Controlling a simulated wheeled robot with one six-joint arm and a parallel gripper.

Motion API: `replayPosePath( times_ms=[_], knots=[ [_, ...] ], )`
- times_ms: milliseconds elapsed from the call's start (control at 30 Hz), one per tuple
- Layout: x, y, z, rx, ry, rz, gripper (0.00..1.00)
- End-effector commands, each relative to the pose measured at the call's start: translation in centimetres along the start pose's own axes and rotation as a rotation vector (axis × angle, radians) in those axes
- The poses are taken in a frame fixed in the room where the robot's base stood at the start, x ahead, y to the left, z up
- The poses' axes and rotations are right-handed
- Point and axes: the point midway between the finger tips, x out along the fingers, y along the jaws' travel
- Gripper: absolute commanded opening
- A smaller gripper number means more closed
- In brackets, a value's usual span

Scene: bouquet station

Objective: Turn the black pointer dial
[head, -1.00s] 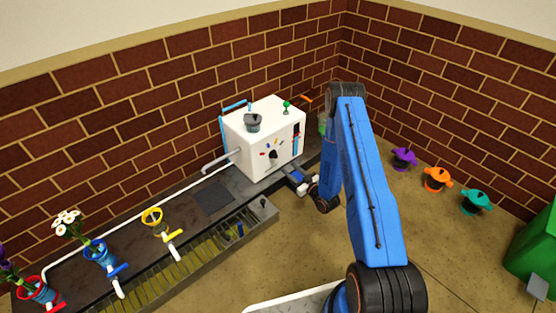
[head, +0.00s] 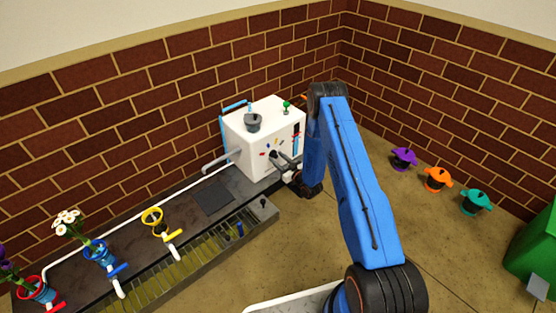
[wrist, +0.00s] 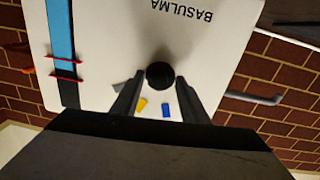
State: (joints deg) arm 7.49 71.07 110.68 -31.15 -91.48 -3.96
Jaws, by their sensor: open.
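The black pointer dial (head: 274,155) is on the front face of the white machine (head: 246,154). In the wrist view the dial (wrist: 160,75) is a round black knob just beyond my fingertips, roughly centred between them. My gripper (head: 287,161) is in front of the machine's face in the head view. In the wrist view my gripper (wrist: 158,84) is open, with one dark finger on each side of the dial's near edge. I cannot tell whether the fingers touch it. A yellow mark (wrist: 141,104) and a blue mark (wrist: 166,110) show between the fingers.
A grey bent pipe (head: 217,163) sticks out left of the machine. A grey cup (head: 252,122) and a green knob (head: 286,104) are on its top. Pots with coloured taps (head: 100,252) line the counter at left. Open floor (head: 250,260) lies in front.

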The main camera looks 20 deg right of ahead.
Motion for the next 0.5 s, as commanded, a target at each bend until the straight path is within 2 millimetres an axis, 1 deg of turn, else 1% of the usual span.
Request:
replayPosePath(
  times_ms=[33,67,100,167,200,233,500],
  knots=[
    [-0.01,-0.01,0.00,0.000,0.000,0.000,0.40],
    [-0.01,-0.01,0.00,0.000,0.000,0.000,0.38],
    [-0.01,-0.01,0.00,0.000,0.000,0.000,0.28],
    [-0.02,-0.01,0.00,0.000,0.000,0.000,0.14],
    [-0.02,-0.01,0.00,0.000,0.000,0.000,0.04],
    [-0.02,-0.01,0.00,0.000,0.000,0.000,0.00],
    [-0.03,-0.02,0.01,-0.018,0.001,0.000,0.00]
  ],
)
